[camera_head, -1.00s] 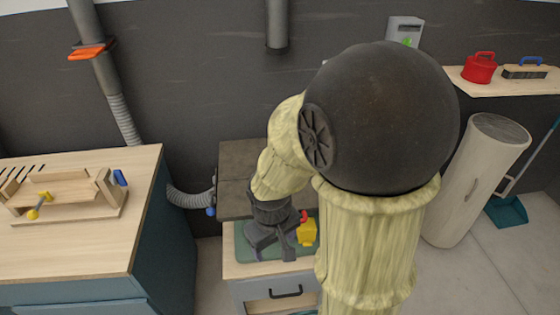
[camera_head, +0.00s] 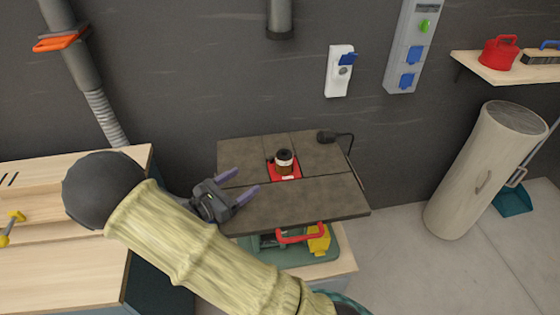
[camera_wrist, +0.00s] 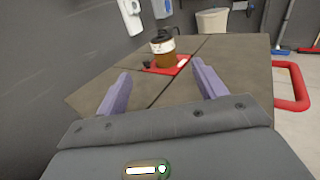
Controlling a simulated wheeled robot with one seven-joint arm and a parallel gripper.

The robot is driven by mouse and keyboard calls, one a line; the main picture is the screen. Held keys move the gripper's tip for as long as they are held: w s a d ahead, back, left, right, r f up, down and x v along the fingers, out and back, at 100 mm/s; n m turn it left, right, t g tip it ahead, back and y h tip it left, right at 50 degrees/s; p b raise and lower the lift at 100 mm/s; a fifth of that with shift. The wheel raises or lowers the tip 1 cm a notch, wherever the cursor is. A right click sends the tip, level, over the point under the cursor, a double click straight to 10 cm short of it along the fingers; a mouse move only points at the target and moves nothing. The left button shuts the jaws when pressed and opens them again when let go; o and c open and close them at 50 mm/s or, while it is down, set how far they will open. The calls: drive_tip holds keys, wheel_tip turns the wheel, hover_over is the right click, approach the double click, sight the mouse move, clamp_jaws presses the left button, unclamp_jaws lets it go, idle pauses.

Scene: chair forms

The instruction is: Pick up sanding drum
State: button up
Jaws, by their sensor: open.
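The sanding drum (camera_head: 284,162) stands upright on a red insert plate (camera_head: 292,176) in the middle of the dark machine table (camera_head: 315,200). It is small, with a brown sleeve and a dark top. In the wrist view the drum (camera_wrist: 163,52) appears ahead, in line with the gap between my fingers. My gripper (camera_head: 248,179) is open and empty at the left part of the table, with its purple fingers pointing toward the drum. The drum is beyond the fingertips, and nothing lies between them.
A red handle (camera_head: 302,235) juts from the front below the tabletop. A wooden workbench (camera_head: 50,260) is at the left. A pale cylinder (camera_head: 485,170) stands on the right.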

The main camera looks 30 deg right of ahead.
sight(278, 159)
drive_tip(key=shift+w+d, duration=0.15)
drive_tip(key=shift+w, duration=0.05)
drive_tip(key=shift+s+d+r, duration=0.1)
drive_tip(key=shift+s, duration=0.25)
drive_tip(key=shift+d, duration=0.3)
drive_tip(key=p+x, duration=0.2)
drive_tip(key=x, duration=0.8)
drive_tip(key=shift+w+d, duration=0.2)
drive_tip(key=shift+d, duration=0.15)
drive_tip(key=shift+w+d, duration=0.15)
drive_tip(key=shift+d, duration=0.3)
drive_tip(key=shift+f+p+x, duration=0.15)
drive_tip(key=shift+p+x, duration=0.3)
drive_tip(key=shift+x, duration=0.85)
drive_tip(key=shift+f+p+x, duration=0.1)
drive_tip(key=shift+p+x, duration=0.35)
drive_tip(key=shift+x, duration=0.8)
